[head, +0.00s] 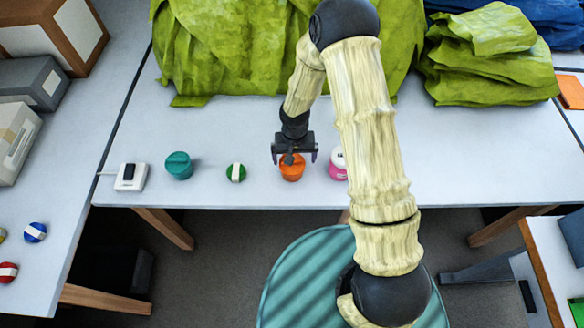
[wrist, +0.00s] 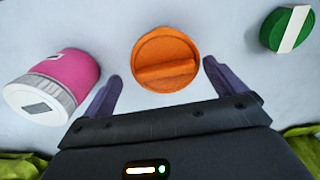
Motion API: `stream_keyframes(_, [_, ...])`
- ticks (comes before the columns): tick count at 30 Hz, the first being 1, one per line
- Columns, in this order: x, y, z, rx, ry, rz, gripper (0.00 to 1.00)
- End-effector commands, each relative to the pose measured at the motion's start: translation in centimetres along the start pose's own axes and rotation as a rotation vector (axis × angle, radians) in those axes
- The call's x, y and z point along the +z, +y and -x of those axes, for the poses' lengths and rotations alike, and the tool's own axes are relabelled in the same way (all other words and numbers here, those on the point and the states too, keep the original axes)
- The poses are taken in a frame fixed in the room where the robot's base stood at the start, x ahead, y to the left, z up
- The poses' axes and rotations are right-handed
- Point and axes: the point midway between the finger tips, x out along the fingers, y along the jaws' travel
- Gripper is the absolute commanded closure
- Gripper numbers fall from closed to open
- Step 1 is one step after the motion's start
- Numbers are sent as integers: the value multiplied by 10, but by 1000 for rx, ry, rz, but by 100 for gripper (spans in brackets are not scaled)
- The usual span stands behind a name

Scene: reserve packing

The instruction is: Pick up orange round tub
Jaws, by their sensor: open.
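The orange round tub (head: 292,171) stands on the white table near its front edge. My gripper (head: 293,157) is just above it and partly covers it in the head view. In the wrist view the tub (wrist: 166,60) shows its round top with a raised bar across it. My gripper (wrist: 160,82) is open there, with one dark finger to each side of the tub's near part. Neither finger is seen touching the tub, and nothing is held.
A pink tub with a white lid (wrist: 58,82) is close by on one side. A green round tub with a white stripe (head: 236,172) is on the other. A teal tub (head: 179,165) and a white switch box (head: 131,177) stand further left. Green cloth (head: 225,50) is heaped behind.

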Motion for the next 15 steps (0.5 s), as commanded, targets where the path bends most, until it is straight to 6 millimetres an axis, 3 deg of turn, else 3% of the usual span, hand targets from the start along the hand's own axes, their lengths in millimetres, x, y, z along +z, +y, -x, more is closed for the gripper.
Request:
stream_keyframes(8, [0, 0, -1, 0, 0, 0, 4])
stream_keyframes(15, [5, -6, -21, 1, -3, 3, 4])
